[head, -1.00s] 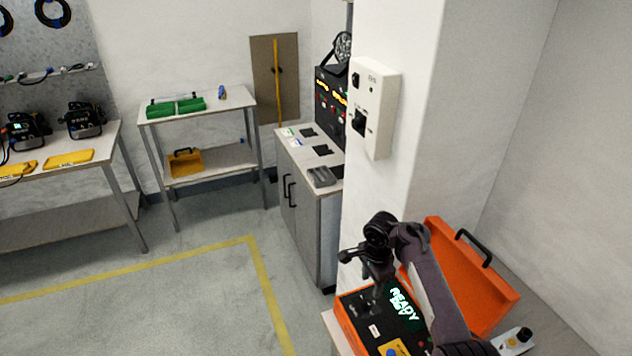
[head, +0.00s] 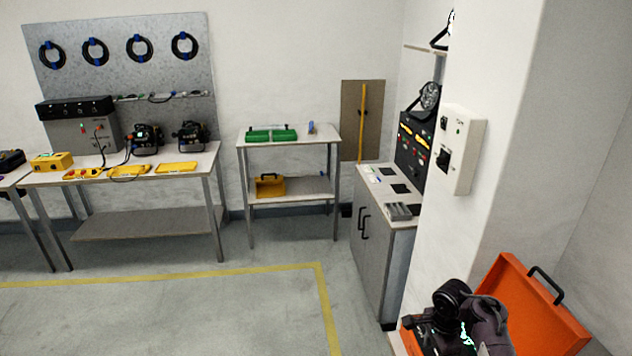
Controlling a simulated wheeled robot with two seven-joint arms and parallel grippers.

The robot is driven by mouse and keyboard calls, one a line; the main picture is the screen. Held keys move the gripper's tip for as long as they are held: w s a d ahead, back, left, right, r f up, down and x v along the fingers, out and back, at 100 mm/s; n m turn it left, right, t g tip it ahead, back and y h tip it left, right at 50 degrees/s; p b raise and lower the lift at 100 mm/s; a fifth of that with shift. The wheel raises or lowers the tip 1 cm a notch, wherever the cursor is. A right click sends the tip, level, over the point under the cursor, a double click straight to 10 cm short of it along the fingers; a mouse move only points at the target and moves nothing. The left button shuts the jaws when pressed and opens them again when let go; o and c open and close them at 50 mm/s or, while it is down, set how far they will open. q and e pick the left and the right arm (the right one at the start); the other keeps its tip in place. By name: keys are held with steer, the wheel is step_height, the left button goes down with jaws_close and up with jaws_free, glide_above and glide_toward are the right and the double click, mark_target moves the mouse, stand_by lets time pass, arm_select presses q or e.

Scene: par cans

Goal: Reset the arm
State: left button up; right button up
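One dark arm of mine, most likely the right, shows at the lower right, bent over an open orange case (head: 528,305). Its gripper (head: 432,325) seems to be near the left end of that arm, but the fingers are dark and small, so I cannot tell whether they are open or shut. The arm hides most of the case's panel; a bit of green lit text shows between its links. The case's lid stands raised with a black handle. My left gripper is not in view.
A white pillar with a switch box (head: 465,150) rises beside the case. A grey cabinet (head: 385,250) stands left of it. Farther back are a shelf table (head: 290,190) with a green case (head: 270,135) and a workbench (head: 190,160) with equipment. The yellow-lined floor is clear.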

steer(key=s+a+r+n+t+h, duration=0.15)
steer(key=s+a+n, duration=0.25)
steer(key=s+n, duration=0.75)
steer(key=s+a+r+n+t+y, duration=0.1)
steer(key=s+a+r+n, duration=0.2)
steer(key=s+r, duration=0.3)
steer(key=s+a+r+n+t+y, duration=0.15)
steer(key=s+r+n, duration=0.25)
steer(key=s, duration=0.4)
step_height(320, 180, down, 35)
steer(key=g+b, duration=0.2)
steer(key=b, duration=0.5)
arm_select(q)
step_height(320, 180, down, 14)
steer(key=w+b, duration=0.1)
steer(key=b, duration=0.6)
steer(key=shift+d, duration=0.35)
arm_select(e)
steer(key=s+d+f, duration=0.1)
steer(key=s+f, duration=0.9)
steer(key=f, duration=0.3)
steer(key=s+d+f+g, duration=0.1)
steer(key=s+f, duration=1)
steer(key=f, duration=0.3)
steer(key=shift+s+d+f+h, duration=0.15)
steer(key=shift+d+h, duration=0.25)
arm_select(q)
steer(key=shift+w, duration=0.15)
